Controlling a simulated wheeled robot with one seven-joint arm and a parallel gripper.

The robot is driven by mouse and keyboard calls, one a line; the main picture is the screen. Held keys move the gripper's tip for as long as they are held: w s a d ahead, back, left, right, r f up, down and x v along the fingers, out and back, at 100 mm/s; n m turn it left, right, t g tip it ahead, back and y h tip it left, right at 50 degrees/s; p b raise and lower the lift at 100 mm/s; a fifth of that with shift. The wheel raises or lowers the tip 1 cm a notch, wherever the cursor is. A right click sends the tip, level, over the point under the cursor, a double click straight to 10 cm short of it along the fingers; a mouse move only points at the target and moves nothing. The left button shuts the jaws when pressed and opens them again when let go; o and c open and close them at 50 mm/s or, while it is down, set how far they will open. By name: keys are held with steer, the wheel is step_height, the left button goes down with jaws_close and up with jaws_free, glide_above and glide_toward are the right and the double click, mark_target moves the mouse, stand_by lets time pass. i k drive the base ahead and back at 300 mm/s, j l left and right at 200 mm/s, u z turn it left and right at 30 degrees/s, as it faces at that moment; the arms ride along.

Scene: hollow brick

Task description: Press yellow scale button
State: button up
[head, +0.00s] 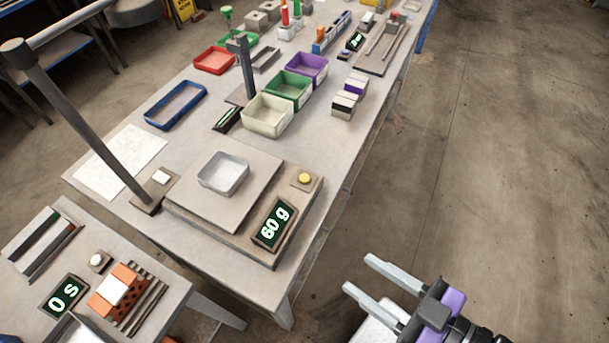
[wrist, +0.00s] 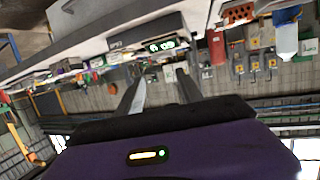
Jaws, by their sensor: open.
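The yellow scale button (head: 305,178) sits on a small block at the right back corner of the scale (head: 240,194). My gripper (head: 357,273) is open and empty, to the lower right of the scale, beyond the table's edge and apart from the button. In the wrist view my gripper's two fingers (wrist: 160,78) are spread with nothing between them; the lit scale display (wrist: 161,46) shows past them, and I cannot make out the button there.
A dark post (head: 80,125) stands left of the scale, beside a white button (head: 161,177). Cream (head: 268,129), green and purple bins stand behind the scale. A side table at lower left holds a brick (head: 131,276) and a 0 s display (head: 64,297). The floor right of the table is clear.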

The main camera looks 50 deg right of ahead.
mark_target(303, 178)
steer(key=u, duration=1.5)
steer(key=k+l, duration=0.75)
steer(key=l, duration=0.3)
steer(key=u, duration=0.05)
